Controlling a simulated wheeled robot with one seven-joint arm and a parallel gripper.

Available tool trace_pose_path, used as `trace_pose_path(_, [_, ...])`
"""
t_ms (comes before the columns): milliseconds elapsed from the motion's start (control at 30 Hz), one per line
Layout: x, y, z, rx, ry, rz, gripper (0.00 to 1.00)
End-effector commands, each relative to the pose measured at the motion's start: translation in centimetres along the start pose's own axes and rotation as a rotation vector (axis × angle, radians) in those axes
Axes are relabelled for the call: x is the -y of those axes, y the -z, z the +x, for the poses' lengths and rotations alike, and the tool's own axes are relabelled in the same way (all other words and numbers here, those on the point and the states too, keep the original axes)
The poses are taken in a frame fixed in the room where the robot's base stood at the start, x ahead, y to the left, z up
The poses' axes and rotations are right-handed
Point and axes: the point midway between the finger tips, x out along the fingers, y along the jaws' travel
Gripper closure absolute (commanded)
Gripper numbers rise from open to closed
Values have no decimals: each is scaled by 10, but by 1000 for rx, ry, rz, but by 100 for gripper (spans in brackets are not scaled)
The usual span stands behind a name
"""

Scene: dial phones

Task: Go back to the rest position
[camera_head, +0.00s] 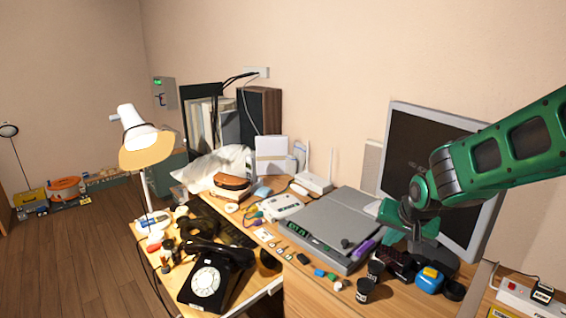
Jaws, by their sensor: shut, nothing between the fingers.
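My gripper (392,217) is at the end of my green arm, which reaches in from the right edge. It hangs in front of the monitor (425,140), over the right end of the grey flat device (325,228). It looks shut and empty. I cannot tell how high it is above the device. A black rotary phone (212,277) stands at the front of the desk, its white dial facing up, apart from my gripper. The handset (220,252) lies across the top of the phone.
A white lamp (143,140) stands at the left. Dark cups (365,289), a blue and yellow item (429,280) and small loose parts crowd the desk below my gripper. A power strip (525,297) lies at the right. The wooden floor (85,262) at the left is largely clear.

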Motion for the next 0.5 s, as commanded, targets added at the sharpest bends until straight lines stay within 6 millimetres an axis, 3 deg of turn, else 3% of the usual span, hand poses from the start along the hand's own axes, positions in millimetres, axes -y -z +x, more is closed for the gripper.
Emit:
trace_pose_path(33, [-30, -3, -18, 18, -50, 1, 100])
trace_pose_path(100, [-68, -16, -40, 65, -115, 0, 100])
trace_pose_path(300, [-160, -72, -108, 232, -242, 29, 100])
trace_pose_path(400, [-191, -107, -139, 325, -264, 53, 100])
trace_pose_path(500, [-209, -139, -164, 404, -264, 73, 100])
